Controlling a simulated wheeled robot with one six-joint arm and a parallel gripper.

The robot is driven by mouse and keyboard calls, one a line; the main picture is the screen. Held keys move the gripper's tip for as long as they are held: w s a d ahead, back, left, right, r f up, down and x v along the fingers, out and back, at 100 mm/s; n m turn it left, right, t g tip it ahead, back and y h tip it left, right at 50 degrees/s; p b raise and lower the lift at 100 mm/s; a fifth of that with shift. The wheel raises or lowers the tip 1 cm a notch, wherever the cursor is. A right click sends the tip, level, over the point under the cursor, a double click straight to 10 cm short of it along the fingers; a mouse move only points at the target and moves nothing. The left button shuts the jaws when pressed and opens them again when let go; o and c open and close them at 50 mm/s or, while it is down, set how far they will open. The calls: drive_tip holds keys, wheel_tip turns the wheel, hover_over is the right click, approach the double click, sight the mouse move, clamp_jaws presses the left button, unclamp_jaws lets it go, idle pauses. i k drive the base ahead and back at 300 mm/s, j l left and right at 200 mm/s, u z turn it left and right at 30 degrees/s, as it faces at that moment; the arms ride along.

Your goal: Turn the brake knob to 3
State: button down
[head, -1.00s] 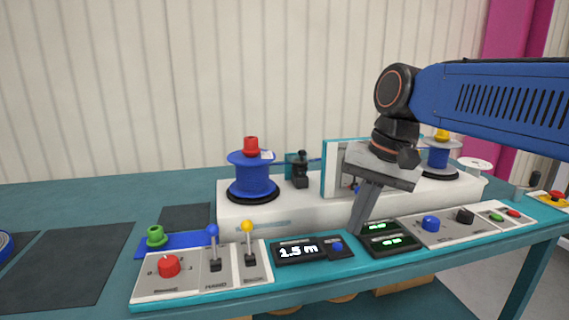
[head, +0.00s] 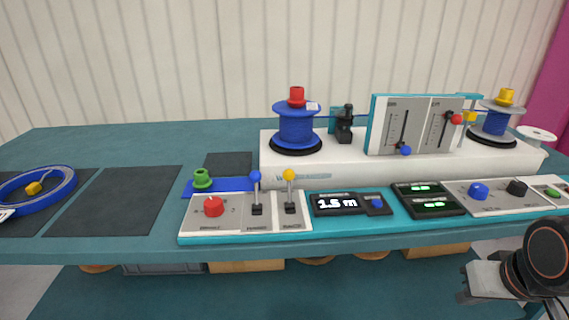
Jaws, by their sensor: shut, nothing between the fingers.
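The red knob (head: 213,206) sits on the left end of the light grey control panel (head: 198,228), with small scale marks around it. The label below it is too small to read surely, and I cannot tell which number the knob points to. My gripper (head: 467,285) is at the lower right, in front of the bench and well to the right of the red knob. It is shut and empty, seen partly from behind, and touches nothing that I can see.
Beside the red knob stand a blue-tipped lever (head: 256,192) and a yellow-tipped lever (head: 290,192). A display (head: 337,204) reads 1.5 m. A blue knob (head: 478,191) and a black knob (head: 516,187) sit further right. A green spool-like piece (head: 202,179) stands behind the red knob.

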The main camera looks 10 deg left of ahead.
sight(213, 206)
drive_tip(key=u, duration=1.25)
